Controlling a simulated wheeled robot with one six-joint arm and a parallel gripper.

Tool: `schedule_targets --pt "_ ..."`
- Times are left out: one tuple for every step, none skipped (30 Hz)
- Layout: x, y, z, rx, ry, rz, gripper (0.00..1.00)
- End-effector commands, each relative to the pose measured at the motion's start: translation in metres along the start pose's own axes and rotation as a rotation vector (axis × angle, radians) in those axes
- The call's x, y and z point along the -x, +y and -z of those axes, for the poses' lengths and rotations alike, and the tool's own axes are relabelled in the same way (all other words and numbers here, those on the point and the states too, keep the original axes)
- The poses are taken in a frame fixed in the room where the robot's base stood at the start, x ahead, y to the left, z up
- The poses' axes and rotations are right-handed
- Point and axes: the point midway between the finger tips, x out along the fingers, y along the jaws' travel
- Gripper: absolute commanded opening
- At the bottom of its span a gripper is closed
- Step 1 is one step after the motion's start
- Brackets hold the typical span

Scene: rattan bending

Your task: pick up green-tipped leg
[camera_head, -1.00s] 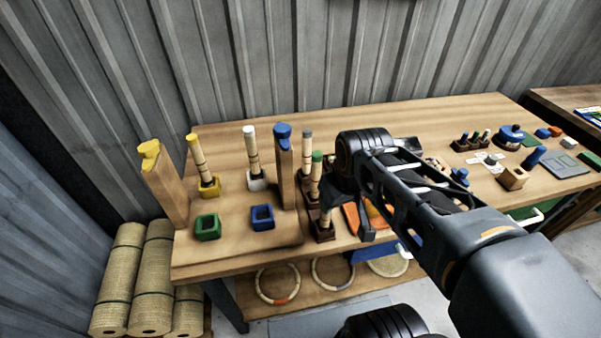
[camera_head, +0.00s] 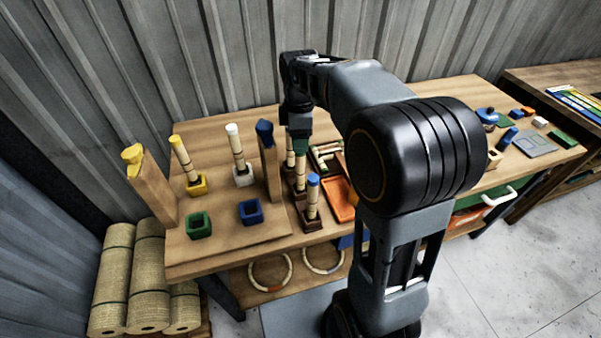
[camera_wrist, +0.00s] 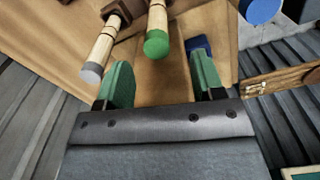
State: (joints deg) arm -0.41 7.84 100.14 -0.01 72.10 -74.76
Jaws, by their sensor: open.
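The green-tipped leg is a pale rattan stick with a green cap. In the wrist view its green tip (camera_wrist: 157,43) lies between the lines of my two fingers, just beyond their ends. My gripper (camera_wrist: 160,64) is open, with green finger pads and nothing between them. In the head view my gripper (camera_head: 301,143) points down over the leg holders; a pale leg shaft (camera_head: 300,172) shows below it, its tip hidden. A grey-tipped leg (camera_wrist: 94,67) stands close outside the left finger in the wrist view. A blue-tipped leg (camera_head: 312,190) stands nearer the front.
A wooden post with a blue top (camera_head: 265,134) stands close left of my gripper. Yellow-tipped (camera_head: 183,157) and white-tipped (camera_head: 237,150) legs stand in sockets on the board, with green (camera_head: 199,226) and blue (camera_head: 250,212) sockets in front. An orange tray (camera_head: 340,200) lies to the right.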

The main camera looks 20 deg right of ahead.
Motion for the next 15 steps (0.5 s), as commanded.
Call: schedule_targets --pt "-0.007 0.000 0.000 -0.001 0.000 0.002 0.62" --pt "-0.010 0.000 0.000 -0.001 0.000 0.002 0.62" --pt "-0.014 0.000 0.000 -0.001 0.000 0.001 0.62" --pt "-0.016 0.000 0.000 -0.002 0.000 0.001 0.62" --pt "-0.018 0.000 0.000 -0.002 0.000 0.001 0.62" --pt "-0.020 0.000 0.000 -0.002 0.000 0.000 0.62" --pt "-0.021 0.000 0.000 -0.002 0.000 0.000 0.62" --pt "-0.021 0.000 0.000 -0.002 0.000 -0.001 0.62" --pt "-0.023 0.000 -0.001 -0.003 0.000 0.000 0.62" --pt "-0.025 0.001 -0.001 -0.003 0.000 0.001 0.62" --pt "-0.028 0.001 -0.001 -0.003 -0.001 0.002 0.62" --pt "-0.033 0.001 -0.001 -0.003 -0.001 0.002 0.62" --pt "-0.037 0.001 -0.001 -0.003 -0.001 0.003 0.62" --pt "-0.041 0.002 -0.001 -0.003 -0.001 0.003 0.62" --pt "-0.047 0.003 -0.002 -0.003 -0.001 0.004 0.62"
